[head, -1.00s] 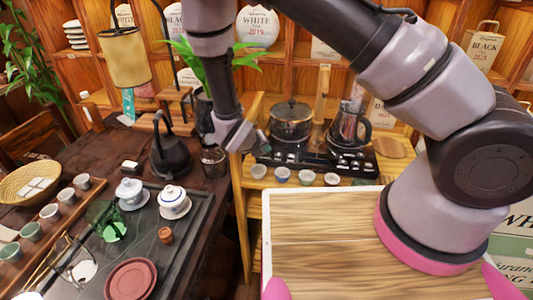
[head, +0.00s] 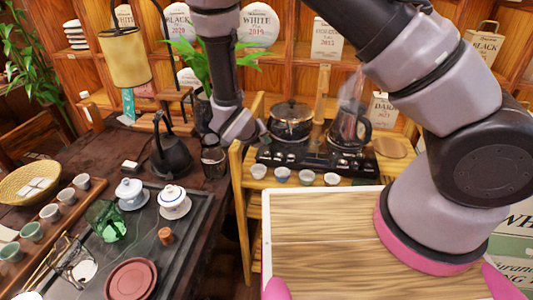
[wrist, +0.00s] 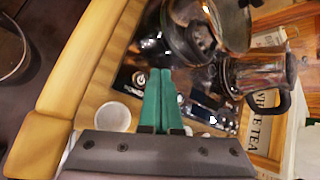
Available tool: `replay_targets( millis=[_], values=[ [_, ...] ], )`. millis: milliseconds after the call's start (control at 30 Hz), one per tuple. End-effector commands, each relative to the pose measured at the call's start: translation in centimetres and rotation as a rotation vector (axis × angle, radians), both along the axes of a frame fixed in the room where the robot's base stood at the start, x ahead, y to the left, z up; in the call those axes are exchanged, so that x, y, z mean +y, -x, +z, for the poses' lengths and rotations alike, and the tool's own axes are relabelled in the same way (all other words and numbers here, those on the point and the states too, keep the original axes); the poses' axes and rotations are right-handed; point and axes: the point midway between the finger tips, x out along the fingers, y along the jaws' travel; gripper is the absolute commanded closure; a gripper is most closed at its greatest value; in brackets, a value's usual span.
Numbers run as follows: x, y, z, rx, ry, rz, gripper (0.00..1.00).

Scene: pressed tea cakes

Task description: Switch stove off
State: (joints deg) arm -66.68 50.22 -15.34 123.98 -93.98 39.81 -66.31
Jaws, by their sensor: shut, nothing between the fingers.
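The black stove (head: 316,163) stands on a wooden shelf stand, its control panel facing the front. A lidded glass pot (head: 291,122) sits on its left side and a glass kettle (head: 349,128) on its right, with a pale haze above the kettle. My gripper (head: 264,136) is at the stove's left end in the head view, partly hidden by its own wrist. In the wrist view my gripper (wrist: 161,74) has its green fingers together, empty, in front of the stove's panel (wrist: 132,80) with white markings. I cannot tell whether the fingertips touch it.
Several small cups (head: 282,175) stand along the shelf just in front of the stove. The wooden stand's edge (wrist: 75,75) runs close on the left in the wrist view. A dark table with a tea tray (head: 190,225) and black kettle (head: 170,155) lies to the left.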

Motion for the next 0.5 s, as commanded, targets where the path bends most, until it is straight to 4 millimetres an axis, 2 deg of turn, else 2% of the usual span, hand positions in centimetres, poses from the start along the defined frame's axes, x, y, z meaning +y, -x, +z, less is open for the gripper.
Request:
replay_targets(
  millis=[233,500],
  values=[
    [0.0,0.0,2.4,0.0,-0.001,0.0,1.0],
    [0.0,0.0,3.0,0.001,0.001,0.0,1.0]
  ],
)
